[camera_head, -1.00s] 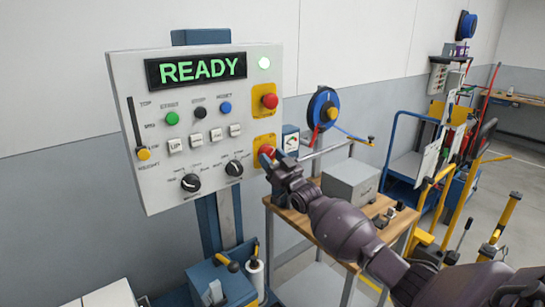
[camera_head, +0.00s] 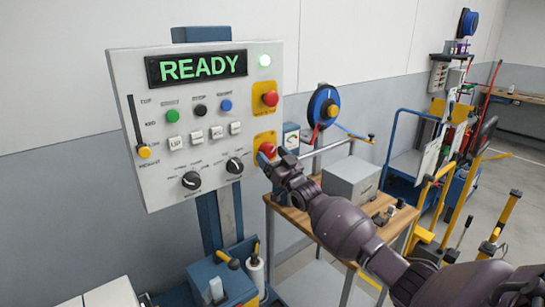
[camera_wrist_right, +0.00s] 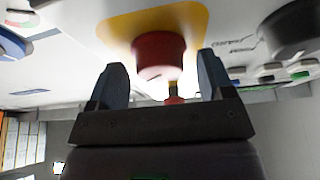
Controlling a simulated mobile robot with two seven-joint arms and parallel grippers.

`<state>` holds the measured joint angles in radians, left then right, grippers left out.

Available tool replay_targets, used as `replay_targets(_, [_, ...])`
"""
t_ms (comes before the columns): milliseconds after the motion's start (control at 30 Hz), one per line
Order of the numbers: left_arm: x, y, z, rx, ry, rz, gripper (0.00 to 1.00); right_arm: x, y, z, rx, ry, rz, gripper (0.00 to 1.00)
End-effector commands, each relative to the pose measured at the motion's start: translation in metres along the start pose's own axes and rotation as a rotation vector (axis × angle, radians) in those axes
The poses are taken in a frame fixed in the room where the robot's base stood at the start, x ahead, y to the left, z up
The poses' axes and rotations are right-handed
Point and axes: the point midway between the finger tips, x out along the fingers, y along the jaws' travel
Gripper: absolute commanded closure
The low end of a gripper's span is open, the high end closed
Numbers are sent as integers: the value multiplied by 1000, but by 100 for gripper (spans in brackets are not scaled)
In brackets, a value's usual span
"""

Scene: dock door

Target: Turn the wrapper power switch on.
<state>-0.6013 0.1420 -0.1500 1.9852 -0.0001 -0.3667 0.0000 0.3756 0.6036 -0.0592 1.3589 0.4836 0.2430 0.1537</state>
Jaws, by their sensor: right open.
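In the right wrist view the red knob (camera_wrist_right: 158,52) lies between and just ahead of the open blue fingertips (camera_wrist_right: 160,66). It does not look gripped. The knob's setting is unclear. My left gripper is not in view.
A second red button (camera_head: 270,99) on a yellow plate sits above. Two black dials (camera_head: 191,181) and several coloured buttons lie to the left on the panel. A wooden workbench (camera_head: 290,222) with a grey box (camera_head: 350,180) stands below and behind my right arm.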

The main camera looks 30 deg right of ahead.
Motion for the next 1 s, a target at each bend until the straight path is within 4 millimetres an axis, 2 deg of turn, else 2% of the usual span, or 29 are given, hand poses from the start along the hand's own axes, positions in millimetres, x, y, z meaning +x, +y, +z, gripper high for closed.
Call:
replay_targets(167, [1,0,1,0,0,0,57,-14,0,2,0,-2,0,26])
replay_targets(633, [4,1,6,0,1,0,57,-90,0,2,1,-2,1,26])
replay_targets(800, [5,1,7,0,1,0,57,-104,0,1,1,-1,1,26])
replay_targets(1000, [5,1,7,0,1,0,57,-108,0,0,1,0,1,26])
